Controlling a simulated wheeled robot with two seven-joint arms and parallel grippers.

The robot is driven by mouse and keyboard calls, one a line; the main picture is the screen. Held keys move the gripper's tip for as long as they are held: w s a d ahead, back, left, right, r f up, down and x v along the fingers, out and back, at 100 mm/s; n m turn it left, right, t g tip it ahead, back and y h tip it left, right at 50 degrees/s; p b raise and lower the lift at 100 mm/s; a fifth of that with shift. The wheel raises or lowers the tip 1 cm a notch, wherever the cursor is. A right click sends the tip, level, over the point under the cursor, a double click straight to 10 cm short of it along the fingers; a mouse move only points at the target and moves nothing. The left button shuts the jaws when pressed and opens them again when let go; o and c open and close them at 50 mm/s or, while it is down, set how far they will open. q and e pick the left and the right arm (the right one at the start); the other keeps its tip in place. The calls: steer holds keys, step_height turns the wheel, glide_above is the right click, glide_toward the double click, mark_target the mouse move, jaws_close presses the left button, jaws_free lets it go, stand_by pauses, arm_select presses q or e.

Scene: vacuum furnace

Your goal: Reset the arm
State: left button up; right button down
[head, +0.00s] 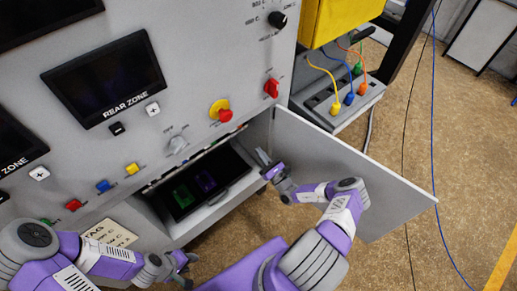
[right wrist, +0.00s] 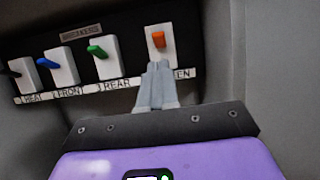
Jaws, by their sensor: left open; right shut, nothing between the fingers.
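My right gripper (head: 264,160) reaches in beside the open grey door (head: 350,180) of the furnace cabinet. In the right wrist view its fingers (right wrist: 156,72) are shut and empty. Their tips are just below the orange lever (right wrist: 158,40) of the rightmost breaker; I cannot tell if they touch. To the left are the REAR breaker with a green lever (right wrist: 97,52), the FRONT breaker with a blue lever (right wrist: 48,63) and the HEAT breaker with a dark lever (right wrist: 14,73). My left gripper (head: 190,262) is open and empty, low in front of the cabinet.
An open compartment (head: 230,202) holds a dark panel with green and purple displays (head: 195,190). Above are a red knob (head: 272,87), a red button (head: 222,112) and a REAR ZONE screen (head: 105,80). Cables run over the floor at right.

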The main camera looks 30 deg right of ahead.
steer(key=s+a+f+n+g+y+b, duration=0.15)
steer(key=s+a+n+g+y, duration=0.25)
steer(key=a+n+g+y, duration=0.65)
steer(key=s+a+f+n+g+y, duration=0.25)
steer(key=s+a+n+g, duration=0.2)
steer(key=a, duration=1.15)
steer(key=s+a+f+n+g+h+b, duration=0.1)
steer(key=s+f+n+g+h, duration=0.2)
steer(key=s+n+g, duration=0.25)
steer(key=s+a+f+n+g+h+b, duration=0.1)
steer(key=s+f+n+g+h, duration=0.2)
steer(key=s, duration=0.4)
steer(key=shift+s+d+r+n+t+h+b, duration=0.25)
steer(key=shift+d+r+n+h, duration=0.2)
steer(key=shift+d+n+h, duration=0.7)
steer(key=shift+d+r+n+t+h+b, duration=0.3)
steer(key=shift+n+h, duration=0.4)
steer(key=shift+n, duration=1)
steer(key=shift+s+d+r+n+t+h+b, duration=0.25)
steer(key=shift+d+r+n+h, duration=0.35)
steer(key=shift+n+h, duration=0.6)
steer(key=shift+y, duration=0.25)
